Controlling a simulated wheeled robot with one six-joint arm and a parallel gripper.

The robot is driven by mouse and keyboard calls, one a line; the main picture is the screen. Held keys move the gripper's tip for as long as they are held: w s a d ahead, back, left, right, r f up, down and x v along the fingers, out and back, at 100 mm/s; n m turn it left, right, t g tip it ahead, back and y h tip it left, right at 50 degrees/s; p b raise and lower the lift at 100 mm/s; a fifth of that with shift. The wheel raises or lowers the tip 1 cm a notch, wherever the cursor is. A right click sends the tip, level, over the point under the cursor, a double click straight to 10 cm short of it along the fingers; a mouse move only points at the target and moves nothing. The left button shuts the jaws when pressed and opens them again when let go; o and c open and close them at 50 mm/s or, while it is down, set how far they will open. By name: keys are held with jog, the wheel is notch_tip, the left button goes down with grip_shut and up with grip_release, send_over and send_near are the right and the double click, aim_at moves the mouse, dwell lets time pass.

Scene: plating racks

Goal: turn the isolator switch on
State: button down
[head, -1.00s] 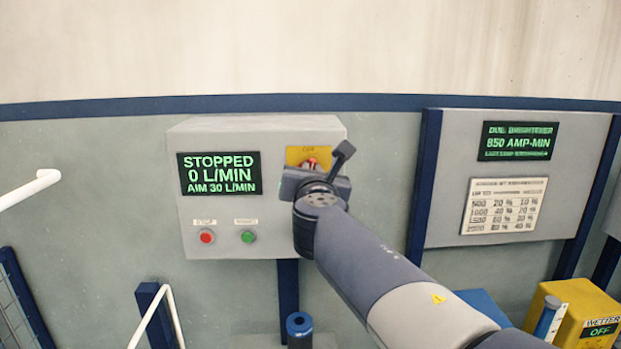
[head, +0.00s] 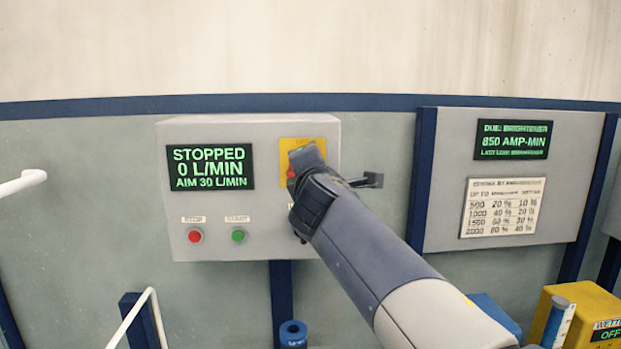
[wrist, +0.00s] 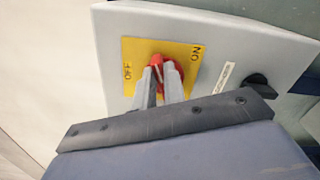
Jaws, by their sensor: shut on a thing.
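The isolator switch is a red handle (wrist: 157,61) on a yellow plate (wrist: 135,52) on the grey control box. In the wrist view, ON is lettered at the plate's right side and OFF at its left. My gripper (wrist: 161,74) is shut on the red handle, with a grey finger at each side. In the head view the yellow plate (head: 318,131) shows behind my gripper (head: 303,163), which hides most of the handle. Only a little red shows there.
The grey control box (head: 263,128) has a display (head: 210,168) reading STOPPED, 0 L/MIN, AIM 30 L/MIN. Below it are a red button (head: 195,235) and a green button (head: 238,235). A brightener board (head: 450,180) stands right, a yellow wetter box (head: 575,305) lower right.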

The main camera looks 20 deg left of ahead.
jog(key=m+b, duration=0.1)
jog(key=m, duration=0.1)
jog(key=f+m+b, duration=0.1)
jog(key=m+b, duration=0.1)
jog(key=shift+m, duration=0.4)
dwell(0.4)
jog(key=c, duration=1.5)
grip_release()
jog(key=shift+r, duration=0.1)
jog(key=shift+d, duration=0.1)
jog(key=b+v, duration=0.3)
jog(key=v, duration=0.7)
jog(key=shift+s+d, duration=0.15)
jog(key=shift+s, duration=0.2)
jog(key=shift+w, duration=0.1)
